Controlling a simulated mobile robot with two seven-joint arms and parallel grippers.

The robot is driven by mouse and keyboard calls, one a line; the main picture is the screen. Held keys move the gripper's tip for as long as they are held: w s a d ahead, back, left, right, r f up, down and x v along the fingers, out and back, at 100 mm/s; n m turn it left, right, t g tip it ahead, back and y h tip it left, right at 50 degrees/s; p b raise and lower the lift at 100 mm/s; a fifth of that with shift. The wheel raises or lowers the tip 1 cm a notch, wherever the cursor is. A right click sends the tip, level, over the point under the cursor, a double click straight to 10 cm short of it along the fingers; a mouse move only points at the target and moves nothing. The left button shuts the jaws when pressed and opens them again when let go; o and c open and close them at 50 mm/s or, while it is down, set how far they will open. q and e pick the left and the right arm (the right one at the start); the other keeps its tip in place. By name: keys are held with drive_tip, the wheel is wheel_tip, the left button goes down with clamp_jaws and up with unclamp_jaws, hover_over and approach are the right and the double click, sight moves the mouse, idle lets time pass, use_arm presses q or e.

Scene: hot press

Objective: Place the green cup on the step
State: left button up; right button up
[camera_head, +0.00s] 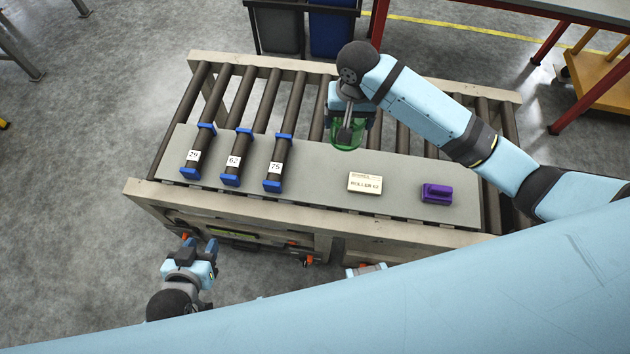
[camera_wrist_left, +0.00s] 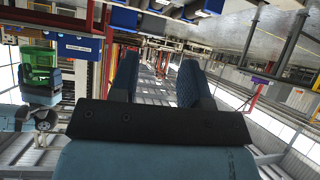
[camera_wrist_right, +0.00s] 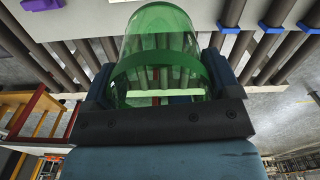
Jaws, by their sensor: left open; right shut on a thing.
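The green cup (camera_head: 347,140) is see-through and sits in my right gripper (camera_head: 345,122) above the grey board on the roller table. In the right wrist view the cup (camera_wrist_right: 165,45) is between the two fingers, which are shut on it. The cup (camera_wrist_left: 40,58) also shows at the left of the left wrist view. I cannot tell whether its base touches the board. No separate step is clear to me; the flat grey board (camera_head: 320,190) lies across the rollers. My left gripper (camera_head: 201,247) is open and empty, low in front of the table's left part.
Three dark rollers with blue end blocks, labelled 29 (camera_head: 198,150), 62 (camera_head: 237,155) and 75 (camera_head: 279,160), lie on the board's left. A cream label block (camera_head: 365,183) and a purple block (camera_head: 436,193) lie to the right. Bare board lies between roller 75 and the label block.

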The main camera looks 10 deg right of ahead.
drive_tip(key=shift+m, duration=0.5)
drive_tip(key=w+a+f+b, duration=0.2)
drive_tip(key=b, duration=0.1)
drive_tip(key=shift+w+f, duration=0.1)
drive_tip(key=shift+f, duration=0.3)
drive_tip(key=b, duration=0.4)
approach(327, 174)
wheel_tip(327, 174, down, 2)
drive_tip(key=shift+a+f+m+b, duration=0.1)
drive_tip(key=shift+m+b, duration=0.2)
drive_tip(key=shift+b, duration=0.25)
use_arm(q)
drive_tip(key=f, duration=0.3)
drive_tip(key=d+f, duration=0.1)
drive_tip(key=f, duration=0.1)
drive_tip(key=shift+w+f, duration=0.3)
drive_tip(key=shift+w, duration=0.1)
drive_tip(key=shift+s+f, duration=0.1)
drive_tip(key=shift+f, duration=0.05)
use_arm(e)
drive_tip(key=o, duration=0.8)
